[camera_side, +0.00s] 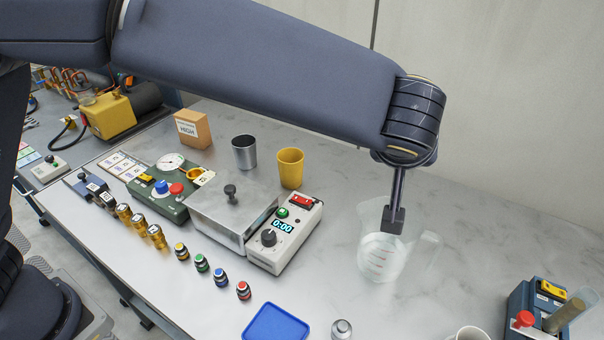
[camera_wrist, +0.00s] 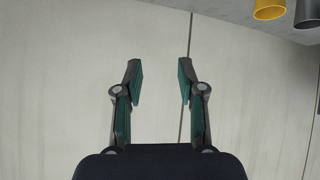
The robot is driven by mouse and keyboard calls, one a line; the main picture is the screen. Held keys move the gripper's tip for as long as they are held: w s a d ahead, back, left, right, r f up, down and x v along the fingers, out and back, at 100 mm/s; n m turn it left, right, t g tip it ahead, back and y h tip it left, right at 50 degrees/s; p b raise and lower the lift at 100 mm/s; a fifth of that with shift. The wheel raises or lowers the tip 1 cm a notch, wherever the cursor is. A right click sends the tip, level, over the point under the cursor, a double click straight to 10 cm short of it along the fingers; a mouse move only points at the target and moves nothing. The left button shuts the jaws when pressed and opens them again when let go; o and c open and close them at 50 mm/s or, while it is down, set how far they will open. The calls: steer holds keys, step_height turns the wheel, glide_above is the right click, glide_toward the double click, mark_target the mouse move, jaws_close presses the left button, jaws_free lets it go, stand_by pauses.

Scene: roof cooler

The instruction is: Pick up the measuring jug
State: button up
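I cannot make out the jug in the wrist view.
A yellow cup (camera_side: 290,168) and a metal cup (camera_side: 244,152) stand left of the jug. A white timer box (camera_side: 284,233), a blue tray (camera_side: 276,324) and a small metal weight (camera_side: 341,329) are nearby. A blue rack (camera_side: 538,308) stands at right. The worktop behind the jug is clear.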

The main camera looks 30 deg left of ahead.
steer(key=s+d+f+m, duration=0.2)
steer(key=s+d+f, duration=0.2)
steer(key=d+f, duration=0.25)
steer(key=m+h, duration=0.1)
steer(key=m, duration=0.1)
glide_toward(433, 261)
steer(key=shift+g, duration=0.4)
steer(key=x, duration=1.1)
steer(key=shift+w, duration=0.45)
jaws_close()
